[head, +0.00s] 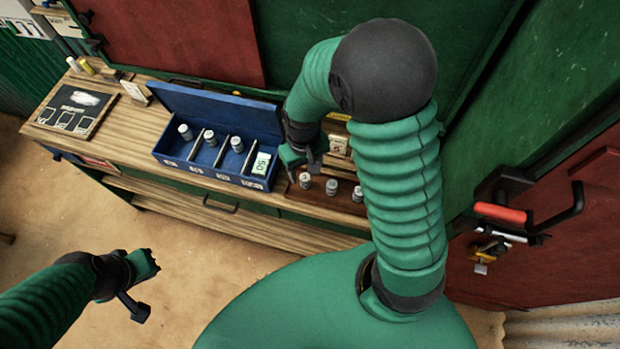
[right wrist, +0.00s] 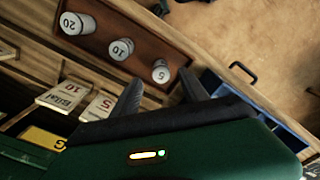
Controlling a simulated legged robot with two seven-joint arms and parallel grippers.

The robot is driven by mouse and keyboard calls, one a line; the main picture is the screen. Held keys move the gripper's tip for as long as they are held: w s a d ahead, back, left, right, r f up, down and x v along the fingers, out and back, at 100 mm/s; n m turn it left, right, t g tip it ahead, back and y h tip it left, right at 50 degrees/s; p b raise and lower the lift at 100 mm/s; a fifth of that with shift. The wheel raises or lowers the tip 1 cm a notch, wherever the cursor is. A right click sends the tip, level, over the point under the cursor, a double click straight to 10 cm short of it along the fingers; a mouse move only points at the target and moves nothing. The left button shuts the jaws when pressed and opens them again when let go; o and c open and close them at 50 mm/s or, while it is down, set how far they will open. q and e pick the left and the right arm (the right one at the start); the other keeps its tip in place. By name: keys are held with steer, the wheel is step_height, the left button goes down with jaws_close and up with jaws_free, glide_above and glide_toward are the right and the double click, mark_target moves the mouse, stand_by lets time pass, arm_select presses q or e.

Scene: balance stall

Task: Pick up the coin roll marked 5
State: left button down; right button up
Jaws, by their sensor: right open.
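The coin roll marked 5 (right wrist: 160,71) stands in a brown wooden tray (right wrist: 143,27), at the end of a row of white-topped rolls. In the head view it is the leftmost roll in the row (head: 304,181). My right gripper (right wrist: 162,80) is open, with its two dark fingers pointing toward this roll, one to each side in the picture; I see no grip on it. In the head view the right gripper (head: 304,168) is just above and behind the roll. My left gripper (head: 143,283) hangs away from the counter over the floor; its jaw state is unclear.
Rolls marked 10 (right wrist: 121,49) and 20 (right wrist: 76,23) stand beside it in the tray. A blue cash box (head: 208,111) with upright rolls and notes is to the left. Price cards (right wrist: 103,106) stand close by. The counter's left part holds a dark board (head: 76,108).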

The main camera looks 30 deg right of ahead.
mark_target(303, 178)
steer(key=f, duration=0.2)
steer(key=a+f, duration=0.1)
steer(key=f, duration=0.1)
steer(key=shift+a, duration=0.15)
steer(key=shift+w+f, duration=0.15)
steer(key=shift+f, duration=0.1)
steer(key=shift+d, duration=0.4)
steer(key=shift+c, duration=0.3)
steer(key=shift+s+d, duration=0.2)
steer(key=shift+d, duration=0.35)
steer(key=c, duration=0.5)
steer(key=shift+f, duration=0.1)
steer(key=shift+c, duration=2.2)
steer(key=shift+w+a, duration=0.15)
steer(key=shift+a, duration=0.15)
jaws_close()
steer(key=shift+a, duration=0.45)
arm_select(q)
steer(key=shift+w+a+f, duration=0.1)
steer(key=shift+a, duration=0.45)
steer(key=shift+w+a+f, duration=0.1)
steer(key=shift+a, duration=0.45)
arm_select(e)
steer(key=shift+d, duration=0.1)
